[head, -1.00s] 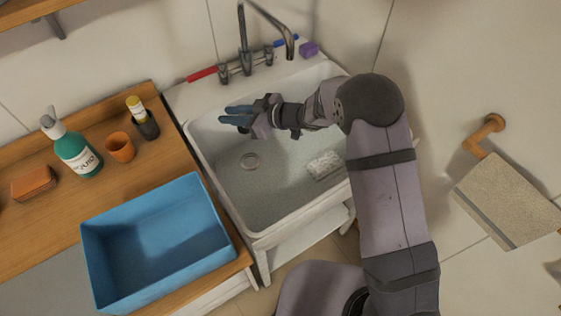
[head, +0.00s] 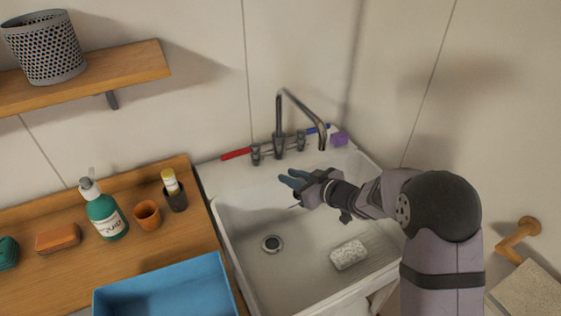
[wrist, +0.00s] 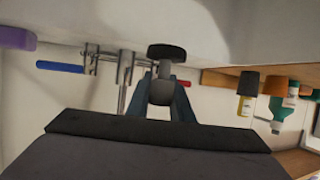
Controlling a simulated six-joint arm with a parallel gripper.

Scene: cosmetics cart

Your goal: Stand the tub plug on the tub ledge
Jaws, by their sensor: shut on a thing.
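My gripper (head: 287,181) is above the back part of the white tub, with its blue fingers pointing left. In the wrist view my gripper (wrist: 167,88) is shut on the tub plug (wrist: 166,52), a dark disc with a grey rounded body between the fingers. The plug cannot be made out in the head view. The tub ledge (head: 222,174) runs along the back of the tub, below the wall. Its left part is bare. The drain (head: 271,244) is an open dark hole in the tub floor.
A faucet (head: 279,125) with two handles, a red item (head: 236,154), a blue item (head: 318,129) and a purple block (head: 339,139) occupy the ledge. A white sponge (head: 348,254) lies in the tub. A wooden counter with a blue bin (head: 165,290) is at left.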

